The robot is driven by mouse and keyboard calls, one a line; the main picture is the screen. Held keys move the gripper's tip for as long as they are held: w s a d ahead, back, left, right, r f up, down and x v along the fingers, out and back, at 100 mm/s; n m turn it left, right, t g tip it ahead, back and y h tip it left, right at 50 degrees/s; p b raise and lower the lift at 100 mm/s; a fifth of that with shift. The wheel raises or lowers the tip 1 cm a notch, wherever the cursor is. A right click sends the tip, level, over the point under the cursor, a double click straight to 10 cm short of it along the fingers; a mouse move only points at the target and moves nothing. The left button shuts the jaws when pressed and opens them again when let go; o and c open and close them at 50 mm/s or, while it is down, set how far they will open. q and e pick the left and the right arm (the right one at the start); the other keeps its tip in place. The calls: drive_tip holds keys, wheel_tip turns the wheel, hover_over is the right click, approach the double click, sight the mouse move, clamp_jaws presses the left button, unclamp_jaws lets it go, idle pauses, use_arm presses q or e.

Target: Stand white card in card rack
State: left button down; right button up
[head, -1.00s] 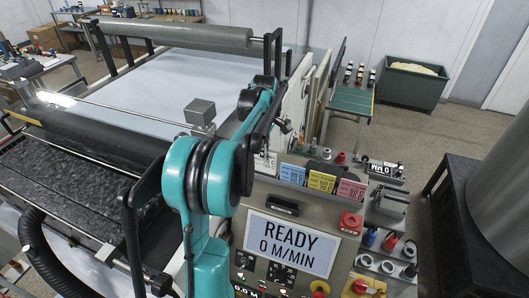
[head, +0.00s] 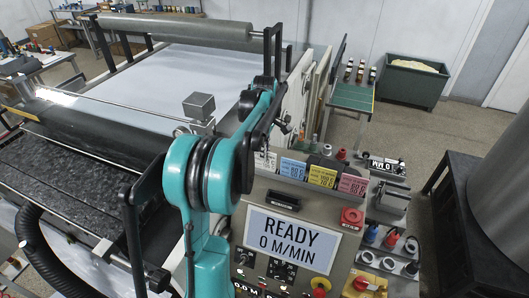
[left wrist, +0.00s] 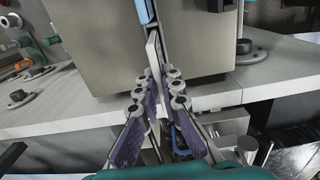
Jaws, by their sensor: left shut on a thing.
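The white card (head: 265,160) shows at the left end of a row of cards on top of the console, partly hidden by my left arm. In the left wrist view the white card (left wrist: 154,52) is nearly edge-on between the fingertips of my left gripper (left wrist: 164,90), which is shut on it. In the head view the fingers are hard to make out. The blue card (head: 292,168), yellow card (head: 322,176) and pink card (head: 353,184) stand to its right. The card rack is mostly hidden behind the cards; I cannot tell whether the white card is seated in it.
A coating machine with a long roller (head: 175,27) fills the left. A green bin (head: 411,82) stands on open floor at the back right.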

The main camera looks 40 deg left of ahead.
use_arm(q)
drive_tip(key=shift+f, duration=0.3)
drive_tip(key=c, duration=1.6)
unclamp_jaws()
wheel_tip(320, 180, up, 12)
drive_tip(key=shift+r, duration=0.1)
